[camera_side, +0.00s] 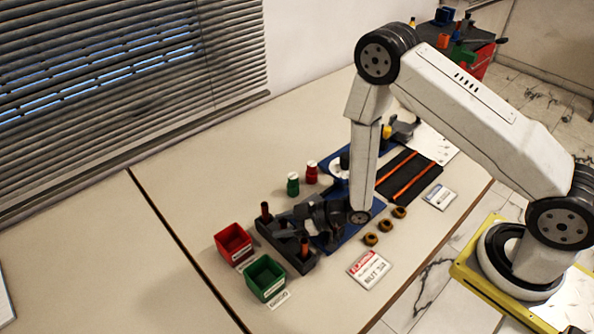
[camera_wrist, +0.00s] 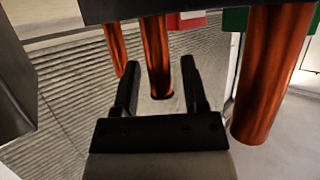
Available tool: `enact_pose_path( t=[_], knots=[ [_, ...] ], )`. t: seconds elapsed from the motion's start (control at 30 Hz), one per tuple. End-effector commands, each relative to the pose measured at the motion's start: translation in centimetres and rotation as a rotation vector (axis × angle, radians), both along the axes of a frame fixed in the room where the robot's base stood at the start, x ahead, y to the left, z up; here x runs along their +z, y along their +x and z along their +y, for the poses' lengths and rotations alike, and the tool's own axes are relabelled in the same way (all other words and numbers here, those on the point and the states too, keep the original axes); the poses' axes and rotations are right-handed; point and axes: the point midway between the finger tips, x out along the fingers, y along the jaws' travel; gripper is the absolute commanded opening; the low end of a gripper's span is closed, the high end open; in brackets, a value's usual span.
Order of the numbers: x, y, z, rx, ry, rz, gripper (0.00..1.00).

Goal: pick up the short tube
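Copper-coloured tubes stand in a dark rack (camera_side: 284,248) on the table; one tube (camera_side: 265,212) is at its far left end and another (camera_side: 304,247) near its front right. In the wrist view three tubes show: a thin left one (camera_wrist: 116,48), a middle one (camera_wrist: 157,50) and a large, near right one (camera_wrist: 264,80). I cannot tell for sure which is the short tube. My gripper (camera_wrist: 160,64) is open, with the middle tube in line between its fingers and gaps on both sides. In the side view my dark gripper (camera_side: 322,214) is low beside the rack, partly hidden.
A red bin (camera_side: 233,242) and a green bin (camera_side: 264,277) stand left of the rack. A green bottle (camera_side: 293,185) and a red bottle (camera_side: 311,173) stand behind. Several brass nuts (camera_side: 385,225), a sign card (camera_side: 370,269) and a black mat with orange rods (camera_side: 418,183) lie right.

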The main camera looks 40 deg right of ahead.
Motion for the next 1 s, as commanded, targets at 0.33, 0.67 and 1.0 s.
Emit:
enact_pose_path(
  t=[0.33, 0.67, 1.0],
  knots=[
    [0.0, 0.0, 0.0, 0.0, 0.001, -0.001, 0.0],
    [0.4, 0.0, 0.0, 0.0, 0.0, -0.001, 0.0],
    [2.8, 0.0, 0.0, 0.001, 0.0, -0.003, 0.0]
  ],
)
